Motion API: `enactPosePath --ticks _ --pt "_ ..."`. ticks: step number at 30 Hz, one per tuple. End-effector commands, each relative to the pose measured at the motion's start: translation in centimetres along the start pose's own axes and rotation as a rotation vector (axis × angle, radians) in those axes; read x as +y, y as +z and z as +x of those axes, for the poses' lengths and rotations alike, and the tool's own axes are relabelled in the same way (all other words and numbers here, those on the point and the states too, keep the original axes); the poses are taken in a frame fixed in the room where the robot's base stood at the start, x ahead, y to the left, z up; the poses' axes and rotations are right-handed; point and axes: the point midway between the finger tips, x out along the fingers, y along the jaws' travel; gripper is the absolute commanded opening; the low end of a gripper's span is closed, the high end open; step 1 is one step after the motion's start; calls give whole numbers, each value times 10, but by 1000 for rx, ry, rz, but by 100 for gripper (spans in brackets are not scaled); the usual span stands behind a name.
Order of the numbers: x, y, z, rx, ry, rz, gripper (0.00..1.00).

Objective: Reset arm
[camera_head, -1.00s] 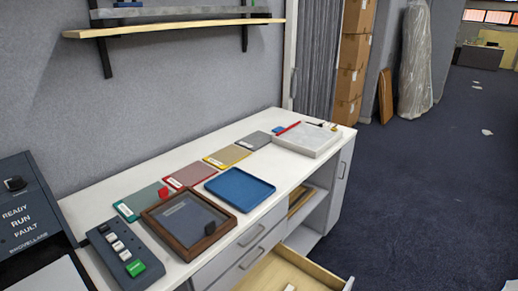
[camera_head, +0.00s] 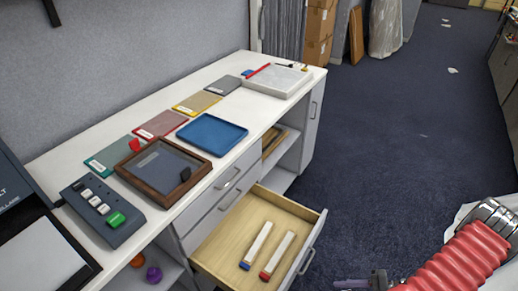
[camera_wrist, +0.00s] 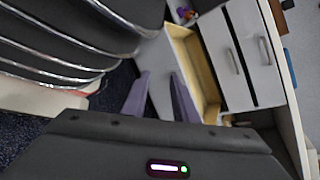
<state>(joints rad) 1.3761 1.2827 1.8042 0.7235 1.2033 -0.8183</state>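My gripper (camera_wrist: 161,76) shows in the wrist view with its two purple-grey fingers apart and nothing between them. In that view the open wooden drawer (camera_wrist: 186,50) lies beyond the fingers, and the gripper does not visibly touch it. In the head view my arm with its red ribbed sleeve enters at the bottom right, over the floor and to the right of the drawer. The fingertips cannot be made out clearly there.
The open drawer (camera_head: 232,233) juts out from the white-topped counter (camera_head: 245,118) and holds two pale sticks with blue and red ends. A wooden-framed tray (camera_head: 158,187), a blue tray (camera_head: 212,131) and a button box (camera_head: 77,198) stand on top.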

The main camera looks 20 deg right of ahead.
Motion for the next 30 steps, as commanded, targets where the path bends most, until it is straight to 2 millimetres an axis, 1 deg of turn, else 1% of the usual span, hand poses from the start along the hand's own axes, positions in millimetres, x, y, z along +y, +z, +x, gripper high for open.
enactPosePath --ticks 1,8,15,30 --pt "-8 5 -4 -6 40 6 26" --pt "-38 27 -18 -20 208 35 26" --pt "-72 49 -30 -10 372 31 26" --pt "-146 96 -42 74 670 -60 26"
